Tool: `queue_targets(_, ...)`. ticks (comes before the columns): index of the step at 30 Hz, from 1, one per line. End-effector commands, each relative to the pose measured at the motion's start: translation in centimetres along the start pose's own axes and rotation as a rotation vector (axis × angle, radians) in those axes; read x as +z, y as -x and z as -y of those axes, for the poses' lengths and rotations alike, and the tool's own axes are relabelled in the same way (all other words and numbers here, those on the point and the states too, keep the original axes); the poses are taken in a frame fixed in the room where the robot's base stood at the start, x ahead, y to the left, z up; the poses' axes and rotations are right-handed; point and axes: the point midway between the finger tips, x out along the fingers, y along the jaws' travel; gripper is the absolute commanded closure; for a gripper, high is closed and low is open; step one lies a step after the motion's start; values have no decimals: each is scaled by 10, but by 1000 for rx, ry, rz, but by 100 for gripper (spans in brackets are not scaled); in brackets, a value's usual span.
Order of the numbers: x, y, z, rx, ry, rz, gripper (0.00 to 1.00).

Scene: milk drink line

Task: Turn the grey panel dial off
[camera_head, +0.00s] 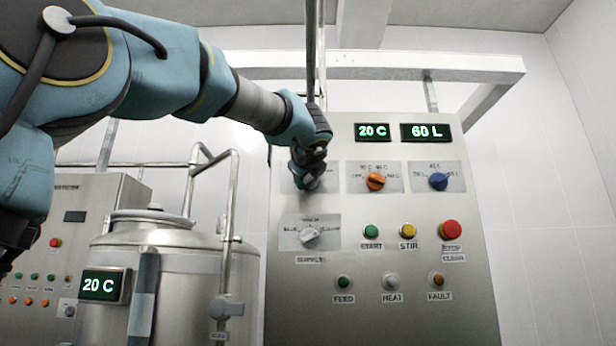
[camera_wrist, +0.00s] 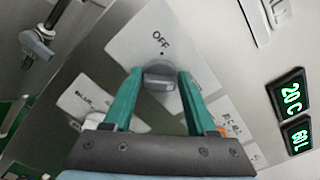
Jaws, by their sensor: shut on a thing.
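The grey panel dial (camera_wrist: 160,76) sits on a pale plate on the steel panel, with the word OFF and a dot printed beside it. In the wrist view my gripper (camera_wrist: 159,78) has its two green fingers on either side of the dial's grip bar, shut on it. In the head view my gripper (camera_head: 308,172) covers most of the dial at the panel's upper left. Part of the dial's plate (camera_head: 328,183) shows beside it. The marks on the far side of the dial are hidden by the fingers.
An orange dial (camera_head: 376,182) and a blue dial (camera_head: 438,181) are to the right. A white supply dial (camera_head: 310,235) is below. Several buttons, including a red stop button (camera_head: 452,230), fill the lower panel. A steel tank (camera_head: 180,270) stands at left.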

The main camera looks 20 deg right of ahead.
Motion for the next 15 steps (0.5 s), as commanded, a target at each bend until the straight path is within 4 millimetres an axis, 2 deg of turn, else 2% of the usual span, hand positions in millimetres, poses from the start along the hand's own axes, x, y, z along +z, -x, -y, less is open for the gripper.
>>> queue_targets(1,0,0,0,0,0,0,92)
queue_targets(3,0,0,0,0,0,0,99)
queue_targets(15,-1,0,-2,-1,90,1,99)
